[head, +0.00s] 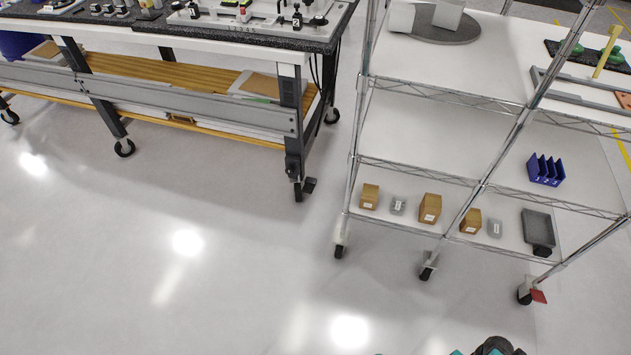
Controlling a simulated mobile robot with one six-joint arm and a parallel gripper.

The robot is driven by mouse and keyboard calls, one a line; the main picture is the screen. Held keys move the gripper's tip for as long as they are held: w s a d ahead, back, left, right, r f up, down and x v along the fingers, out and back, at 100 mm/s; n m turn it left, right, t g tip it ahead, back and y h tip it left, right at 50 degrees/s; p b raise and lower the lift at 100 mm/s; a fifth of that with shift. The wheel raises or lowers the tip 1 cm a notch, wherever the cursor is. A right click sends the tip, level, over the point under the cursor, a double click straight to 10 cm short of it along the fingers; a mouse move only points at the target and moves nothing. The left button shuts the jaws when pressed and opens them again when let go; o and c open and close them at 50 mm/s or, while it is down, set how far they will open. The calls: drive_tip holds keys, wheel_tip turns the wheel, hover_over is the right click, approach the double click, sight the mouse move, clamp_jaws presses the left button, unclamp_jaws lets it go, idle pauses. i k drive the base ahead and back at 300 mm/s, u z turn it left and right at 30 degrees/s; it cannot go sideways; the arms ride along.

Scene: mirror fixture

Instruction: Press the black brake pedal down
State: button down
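The black brake pedal (309,185) sticks out to the right near the foot of the workbench's front right leg, close above the floor. It is small in the head view, and I cannot tell its exact tilt. The black caster (298,192) is just left of it. My gripper's fingers are not in view. Only a black and teal part of my arm shows at the bottom edge, right of centre, far from the pedal.
A wire shelf rack (480,187) on casters stands to the right, holding boxes and trays. A red pedal (538,296) sits by its right caster. The workbench (200,100) carries fixtures on top. The grey floor (180,290) in front of the bench is clear.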

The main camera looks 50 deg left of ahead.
sight(306, 188)
drive_tip(key=i, duration=0.45)
drive_tip(key=u, duration=3.7)
drive_tip(key=i, duration=0.1)
drive_tip(key=z, duration=2.65)
drive_tip(key=k, duration=0.15)
drive_tip(key=u, duration=2.05)
drive_tip(key=i, duration=0.35)
